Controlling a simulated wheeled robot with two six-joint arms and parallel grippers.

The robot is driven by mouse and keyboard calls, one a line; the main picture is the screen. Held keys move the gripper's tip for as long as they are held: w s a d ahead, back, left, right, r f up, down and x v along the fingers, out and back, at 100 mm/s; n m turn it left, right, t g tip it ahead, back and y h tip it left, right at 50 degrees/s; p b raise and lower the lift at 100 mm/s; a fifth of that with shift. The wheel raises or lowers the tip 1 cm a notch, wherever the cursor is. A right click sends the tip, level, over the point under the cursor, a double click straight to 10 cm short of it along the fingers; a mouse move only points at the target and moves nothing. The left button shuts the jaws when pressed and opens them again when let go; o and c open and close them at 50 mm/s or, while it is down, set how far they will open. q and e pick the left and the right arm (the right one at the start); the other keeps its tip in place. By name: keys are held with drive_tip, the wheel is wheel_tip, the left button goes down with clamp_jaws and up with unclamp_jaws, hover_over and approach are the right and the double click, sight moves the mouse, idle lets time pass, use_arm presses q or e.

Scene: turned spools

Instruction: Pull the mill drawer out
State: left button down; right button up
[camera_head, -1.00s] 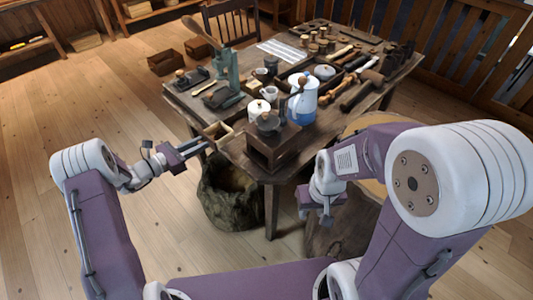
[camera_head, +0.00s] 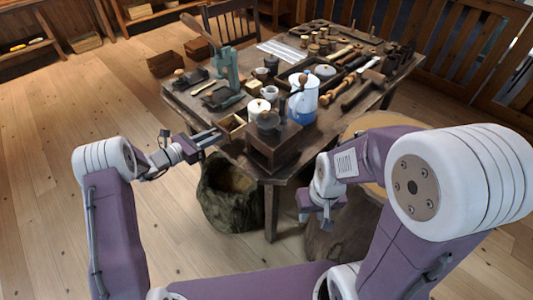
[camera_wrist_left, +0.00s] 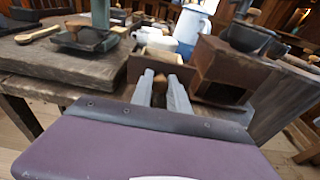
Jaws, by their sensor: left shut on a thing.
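The mill (camera_head: 270,150) is a dark wooden box with a bowl on top, at the table's near corner. It also shows right of centre in the left wrist view (camera_wrist_left: 220,65). Its drawer (camera_head: 232,123), open-topped and pale inside, is beside the mill on the left, seemingly clear of the body. My left gripper (camera_head: 216,137) is shut on the knob (camera_wrist_left: 173,84) of the drawer's brown front. I cannot tell whether the drawer touches the tabletop. A dark opening (camera_wrist_left: 219,92) shows low in the mill's face. My right gripper (camera_head: 318,207) hangs below the table's near edge; its jaws are unclear.
A green cast tool (camera_head: 226,68) and dark trays are at the table's left. A sack (camera_head: 228,190) stands below the near edge. Floor at left is clear.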

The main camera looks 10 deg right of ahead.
use_arm(q)
drive_tip(key=shift+w+d, duration=0.35)
drive_tip(key=shift+d, duration=0.15)
drive_tip(key=shift+f, duration=0.15)
wheel_tip(320, 180, down, 4)
drive_tip(key=b, duration=0.3)
drive_tip(key=shift+r, duration=0.25)
drive_tip(key=c, duration=1.2)
unclamp_jaws()
drive_tip(key=v, duration=0.9)
drive_tip(key=shift+s+p, duration=0.1)
drive_tip(key=shift+p, duration=0.25)
